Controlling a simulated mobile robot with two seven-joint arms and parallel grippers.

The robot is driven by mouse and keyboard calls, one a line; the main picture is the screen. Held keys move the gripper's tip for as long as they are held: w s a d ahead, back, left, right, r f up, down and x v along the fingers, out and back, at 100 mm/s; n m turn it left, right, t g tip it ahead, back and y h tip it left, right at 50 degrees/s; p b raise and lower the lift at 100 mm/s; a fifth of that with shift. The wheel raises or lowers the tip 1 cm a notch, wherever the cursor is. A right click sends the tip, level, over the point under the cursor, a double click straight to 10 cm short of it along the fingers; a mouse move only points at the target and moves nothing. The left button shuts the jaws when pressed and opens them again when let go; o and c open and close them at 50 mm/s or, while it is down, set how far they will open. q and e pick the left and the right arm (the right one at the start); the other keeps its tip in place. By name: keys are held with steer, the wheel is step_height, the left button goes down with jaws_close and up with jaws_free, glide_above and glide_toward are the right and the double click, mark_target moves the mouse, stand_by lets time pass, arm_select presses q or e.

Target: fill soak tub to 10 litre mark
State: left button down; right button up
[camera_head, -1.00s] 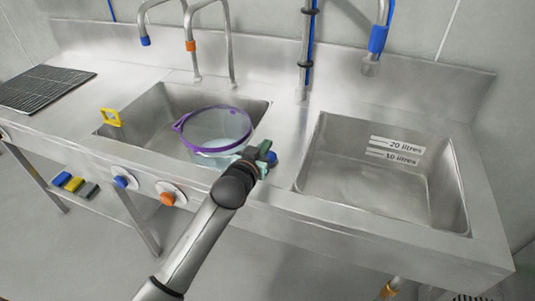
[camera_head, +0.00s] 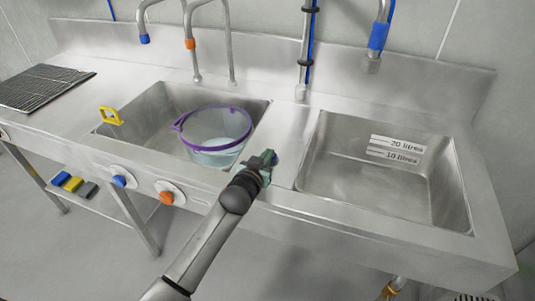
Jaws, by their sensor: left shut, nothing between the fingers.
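The right basin (camera_head: 330,180) has marks on its far wall reading 20 litres (camera_head: 406,144) and 10 litres (camera_head: 402,156). No clear water line shows in it, and I see no stream from the blue-collared spout (camera_head: 377,40) above it. My left gripper (camera_head: 266,162) is shut at the front of the counter, between the two basins. My right gripper is not in view.
A clear bucket with a purple rim (camera_head: 216,152), holding some liquid, stands in the left basin (camera_head: 150,122). A yellow clip (camera_head: 110,116) sits on that basin's edge. Blue (camera_head: 121,181) and orange (camera_head: 167,197) knobs are on the front panel. A black rack (camera_head: 42,88) lies far left.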

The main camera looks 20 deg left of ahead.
arm_select(q)
steer(key=shift+f, duration=0.7)
steer(key=shift+s, duration=0.1)
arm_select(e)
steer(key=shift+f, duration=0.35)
arm_select(q)
steer(key=shift+s+f, duration=0.1)
steer(key=shift+f, duration=0.15)
steer(key=shift+d, duration=0.15)
stand_by(3.5)
stand_by(1.5)
step_height(320, 180, up, 6)
steer(key=p, duration=0.4)
steer(key=shift+p, duration=0.35)
steer(key=v, duration=0.8)
steer(key=shift+f+b, duration=0.25)
steer(key=shift+b, duration=0.05)
steer(key=shift+v, duration=0.8)
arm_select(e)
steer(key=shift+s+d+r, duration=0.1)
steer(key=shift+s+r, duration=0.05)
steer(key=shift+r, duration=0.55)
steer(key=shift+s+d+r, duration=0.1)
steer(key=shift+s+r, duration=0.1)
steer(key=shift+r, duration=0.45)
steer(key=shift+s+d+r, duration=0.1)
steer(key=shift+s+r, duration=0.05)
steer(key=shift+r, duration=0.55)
